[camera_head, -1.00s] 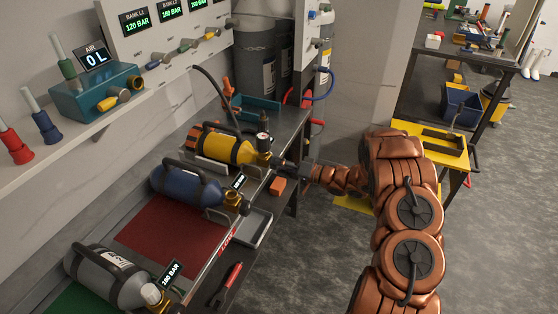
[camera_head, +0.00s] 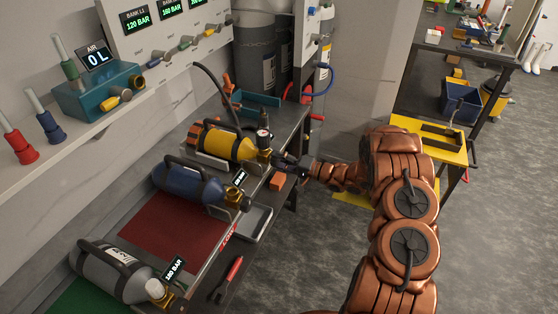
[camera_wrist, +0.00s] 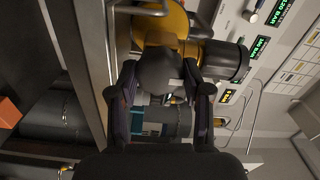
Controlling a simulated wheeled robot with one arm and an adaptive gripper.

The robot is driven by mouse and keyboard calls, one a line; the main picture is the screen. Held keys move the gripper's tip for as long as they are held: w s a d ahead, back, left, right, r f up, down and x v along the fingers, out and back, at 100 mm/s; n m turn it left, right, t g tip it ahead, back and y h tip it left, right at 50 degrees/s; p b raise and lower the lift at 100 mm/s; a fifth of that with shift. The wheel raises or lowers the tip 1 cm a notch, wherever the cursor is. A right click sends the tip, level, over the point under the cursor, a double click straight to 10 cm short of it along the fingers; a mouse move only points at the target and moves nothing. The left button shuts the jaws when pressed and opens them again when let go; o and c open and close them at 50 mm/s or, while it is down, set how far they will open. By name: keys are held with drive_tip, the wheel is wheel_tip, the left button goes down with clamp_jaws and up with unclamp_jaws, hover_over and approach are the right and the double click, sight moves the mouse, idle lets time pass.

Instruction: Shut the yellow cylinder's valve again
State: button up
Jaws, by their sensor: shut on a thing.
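The yellow cylinder (camera_head: 228,145) lies on its side in a cradle on the bench, its valve end toward the right. A round gauge (camera_head: 263,134) stands up at its brass valve (camera_head: 265,155). My gripper (camera_head: 283,158) is at that valve end, reaching in from the right. In the wrist view my gripper (camera_wrist: 162,92) has its two fingers on either side of a dark rounded valve knob (camera_wrist: 158,68) and is shut on it. The yellow cylinder body (camera_wrist: 155,25) shows behind the knob. How far the valve is turned cannot be seen.
A blue cylinder (camera_head: 188,185) and a grey cylinder (camera_head: 108,270) lie nearer on the bench. An orange block (camera_head: 277,181), a grey tray (camera_head: 254,223) and a red-handled tool (camera_head: 231,276) lie near the bench edge. A black hose (camera_head: 218,92) hangs behind.

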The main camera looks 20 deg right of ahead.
drive_tip(key=o, duration=1.2)
drive_tip(key=shift+c, duration=0.2)
drive_tip(key=v, duration=1.2)
